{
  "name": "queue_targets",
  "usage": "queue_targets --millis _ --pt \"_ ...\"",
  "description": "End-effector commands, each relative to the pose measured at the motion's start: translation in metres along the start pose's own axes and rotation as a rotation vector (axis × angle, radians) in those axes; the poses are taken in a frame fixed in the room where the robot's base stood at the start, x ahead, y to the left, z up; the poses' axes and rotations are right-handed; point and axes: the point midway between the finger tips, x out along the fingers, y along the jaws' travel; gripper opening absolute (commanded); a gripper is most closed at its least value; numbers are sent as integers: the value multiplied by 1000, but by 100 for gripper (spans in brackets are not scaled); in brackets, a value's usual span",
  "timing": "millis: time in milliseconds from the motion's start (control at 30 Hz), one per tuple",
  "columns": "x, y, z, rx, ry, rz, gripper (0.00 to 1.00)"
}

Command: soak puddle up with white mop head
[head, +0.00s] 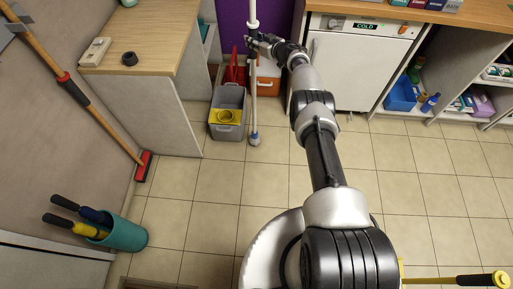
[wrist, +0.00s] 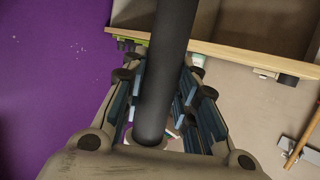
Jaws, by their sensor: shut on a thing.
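My gripper (head: 252,42) is shut on the upright mop handle (head: 253,70) in front of the purple wall. In the wrist view the dark grip of the handle (wrist: 168,70) runs between the two fingers of my gripper (wrist: 165,110). No puddle can be made out in either view.
A grey bucket (head: 227,126) with a yellow insert stands just left of the mop. An orange-and-white cooler (head: 268,80) stands behind. A red broom head (head: 144,166) and a teal bin (head: 126,235) are at left. Tiled floor (head: 220,185) is clear in front.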

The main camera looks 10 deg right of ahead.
Motion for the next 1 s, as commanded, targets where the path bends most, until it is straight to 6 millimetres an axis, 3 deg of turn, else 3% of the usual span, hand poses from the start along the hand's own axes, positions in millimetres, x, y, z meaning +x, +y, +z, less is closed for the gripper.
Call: queue_targets --millis 633,1000 --pt "5 -29 -5 0 1 0 0" --pt "7 -32 -3 0 2 1 0"
